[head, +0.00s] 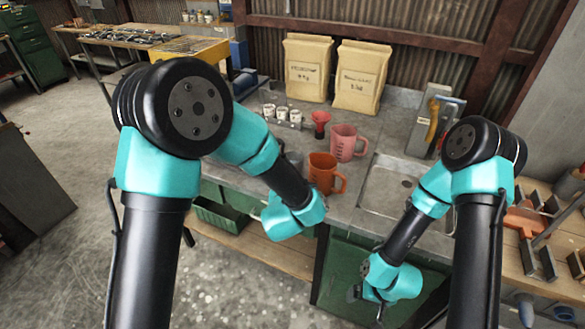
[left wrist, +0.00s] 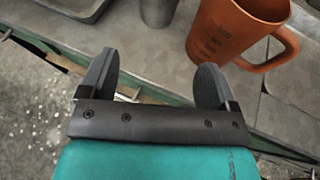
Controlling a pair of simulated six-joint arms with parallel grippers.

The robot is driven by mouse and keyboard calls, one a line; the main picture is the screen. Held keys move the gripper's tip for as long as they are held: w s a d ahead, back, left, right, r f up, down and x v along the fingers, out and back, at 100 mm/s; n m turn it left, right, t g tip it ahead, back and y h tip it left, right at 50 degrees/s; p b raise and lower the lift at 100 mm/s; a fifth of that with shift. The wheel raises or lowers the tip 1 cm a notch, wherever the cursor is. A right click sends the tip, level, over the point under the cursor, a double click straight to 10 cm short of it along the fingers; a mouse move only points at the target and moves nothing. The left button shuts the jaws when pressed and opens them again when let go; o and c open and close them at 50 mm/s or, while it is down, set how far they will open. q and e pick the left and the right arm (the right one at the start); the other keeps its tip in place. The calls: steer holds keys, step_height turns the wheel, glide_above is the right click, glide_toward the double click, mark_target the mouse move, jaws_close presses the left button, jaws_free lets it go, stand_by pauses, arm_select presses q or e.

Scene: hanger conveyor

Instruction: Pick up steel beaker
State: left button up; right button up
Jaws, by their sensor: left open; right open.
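The steel beaker (head: 295,158) is a grey metal cup on the metal counter, mostly hidden behind my left forearm in the head view. In the left wrist view the lower part of a grey metal cup (left wrist: 158,10) stands ahead of the fingers, cut off by the top edge. My left gripper (left wrist: 154,82) is open and empty, with its fingers apart at the counter's front edge, short of the cup. My right gripper (head: 354,293) hangs low in front of the green cabinet, away from the counter objects.
An orange measuring jug (head: 322,174) stands close to the right of the beaker. A pink jug (head: 345,144), a red funnel (head: 320,122) and small white cups (head: 282,113) stand behind. A sink basin (head: 385,188) is at the right. Two paper sacks (head: 307,70) stand at the back.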

arm_select(q)
steer(key=x, duration=1)
steer(key=shift+w+f, duration=0.2)
steer(key=shift+w, duration=0.05)
steer(key=shift+w+f, duration=0.15)
steer(key=shift+w, duration=0.3)
steer(key=shift+x, duration=2.6)
steer(key=shift+a, duration=0.1)
steer(key=shift+c, duration=0.4)
steer(key=c, duration=0.7)
steer(key=shift+r, duration=0.2)
